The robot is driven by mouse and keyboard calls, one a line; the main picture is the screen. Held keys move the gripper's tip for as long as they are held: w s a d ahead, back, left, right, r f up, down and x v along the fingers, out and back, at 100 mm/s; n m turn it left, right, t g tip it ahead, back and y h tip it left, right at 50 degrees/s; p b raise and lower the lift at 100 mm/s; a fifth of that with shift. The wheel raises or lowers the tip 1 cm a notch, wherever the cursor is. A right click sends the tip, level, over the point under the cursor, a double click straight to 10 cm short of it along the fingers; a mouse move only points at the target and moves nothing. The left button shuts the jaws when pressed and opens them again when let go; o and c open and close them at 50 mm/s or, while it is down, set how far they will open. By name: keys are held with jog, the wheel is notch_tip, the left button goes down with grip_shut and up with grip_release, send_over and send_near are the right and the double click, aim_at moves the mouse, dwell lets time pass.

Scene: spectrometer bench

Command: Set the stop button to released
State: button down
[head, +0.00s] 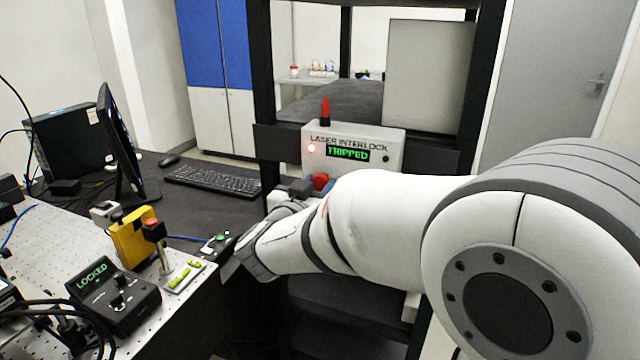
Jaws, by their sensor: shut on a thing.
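The red stop button (320,181) shows on the lower front of the white laser interlock box (393,143), with some blue around it. My own wrist and forearm hide part of the jaws and the lower part of the box. Whether the button is pressed in or out cannot be seen.
A red beacon (325,111) stands on the box, inside a black rack. At left are a keyboard (213,181), a monitor (118,145) and an optical bench (50,231) with a yellow device (132,238) and a controller (118,303) reading LOCKED. A small black box (217,243) sits near my wrist.

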jog(key=shift+s+a, duration=0.25)
jog(key=shift+s, duration=0.35)
jog(key=shift+f, duration=0.15)
jog(key=c, duration=1.1)
grip_release()
jog(key=shift+s, duration=0.1)
jog(key=shift+c, duration=0.2)
jog(key=shift+o, duration=0.9)
jog(key=v, duration=0.7)
jog(key=shift+s+a, duration=0.15)
jog(key=shift+s, duration=0.2)
